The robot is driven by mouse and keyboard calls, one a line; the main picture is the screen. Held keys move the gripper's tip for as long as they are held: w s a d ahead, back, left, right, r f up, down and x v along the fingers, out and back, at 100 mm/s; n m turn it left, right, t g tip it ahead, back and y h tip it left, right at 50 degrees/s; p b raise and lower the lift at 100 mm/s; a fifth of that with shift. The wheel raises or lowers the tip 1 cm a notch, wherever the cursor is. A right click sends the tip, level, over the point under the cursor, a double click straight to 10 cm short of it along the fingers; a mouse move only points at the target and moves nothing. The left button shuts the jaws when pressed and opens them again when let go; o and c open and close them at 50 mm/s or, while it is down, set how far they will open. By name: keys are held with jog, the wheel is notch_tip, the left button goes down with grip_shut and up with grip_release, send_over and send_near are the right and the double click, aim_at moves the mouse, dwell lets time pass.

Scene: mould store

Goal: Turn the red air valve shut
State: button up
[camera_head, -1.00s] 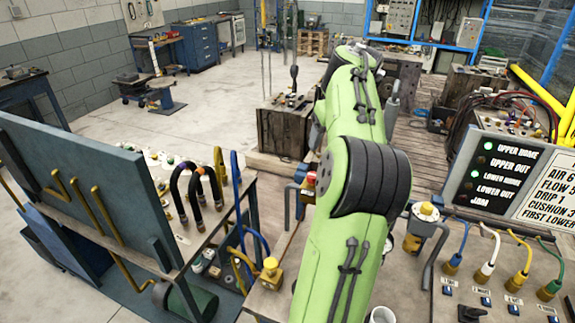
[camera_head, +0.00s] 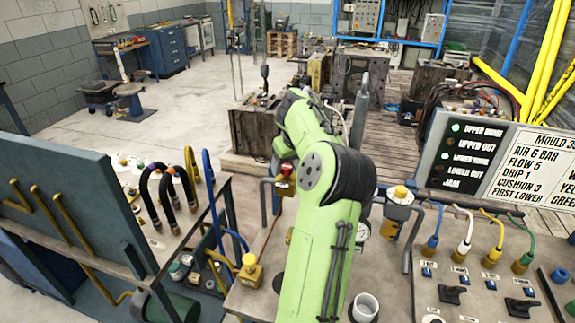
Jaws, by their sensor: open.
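A small red-topped fitting with yellow on its body (camera_head: 285,178) stands on the bench, just left of my green arm's elbow. It looks like the red air valve, but it is too small to tell how its handle is turned. My arm rises from the bottom middle and bends away to the upper left beyond the elbow. My gripper does not show; the arm's own links seem to hide it. How far it is from the valve cannot be told.
Yellow-topped fittings stand left (camera_head: 250,270) and right (camera_head: 400,205) of my arm. A white cup (camera_head: 365,307) sits at the front. A lamp panel (camera_head: 468,155), coloured hoses (camera_head: 465,235) and black levers lie right. A blue board (camera_head: 70,185) stands left.

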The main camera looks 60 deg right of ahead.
jog(key=c, duration=1)
jog(key=m+g+h+b, duration=0.1)
jog(key=m, duration=0.2)
jog(key=shift+w+a+m+b, duration=0.1)
jog(key=shift+w+m+b, duration=0.05)
jog(key=shift+m+b, duration=0.25)
jog(key=m+g, duration=0.1)
jog(key=m, duration=0.1)
jog(key=m+p, duration=0.1)
jog(key=m, duration=0.1)
jog(key=shift+w+r+m+g+h, duration=0.1)
jog(key=shift+w+m+g+h, duration=0.05)
jog(key=shift+m+g+h, duration=0.2)
jog(key=m+g+p, duration=0.1)
jog(key=m+p, duration=0.1)
jog(key=m, duration=0.1)
jog(key=m+g+p, duration=0.1)
jog(key=m+p, duration=0.2)
jog(key=shift+w+r+g, duration=0.1)
jog(key=shift+g, duration=0.15)
jog(key=shift+m+g+y+p, duration=0.45)
jog(key=shift+m+g+p, duration=0.15)
jog(key=shift+m+p, duration=1.1)
jog(key=shift+f, duration=0.2)
jog(key=o, duration=1)
